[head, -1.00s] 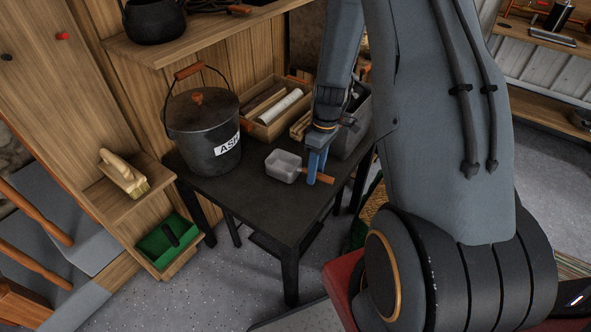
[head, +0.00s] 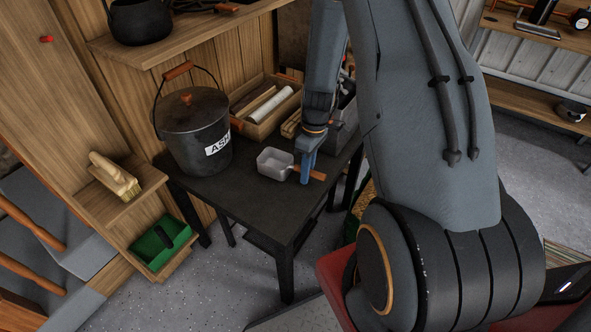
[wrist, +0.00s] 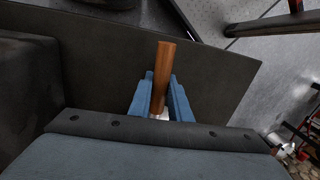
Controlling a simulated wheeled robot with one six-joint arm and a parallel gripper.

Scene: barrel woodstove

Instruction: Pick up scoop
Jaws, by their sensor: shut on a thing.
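The scoop (head: 274,164) has a grey metal box-shaped pan and a wooden handle. It is at the right front part of the black table (head: 240,203); I cannot tell whether it touches the top. My gripper (head: 304,179) points down and is shut on the handle close to the pan. In the wrist view the wooden handle (wrist: 163,75) stands out between the blue fingers of my gripper (wrist: 160,103). The pan is hidden there behind the gripper body.
A black ash bucket (head: 190,135) with a lid stands left of the scoop. A wooden tray (head: 262,127) with a white roll and a grey bin (head: 346,122) stand behind. A shelf (head: 180,36) overhangs the back.

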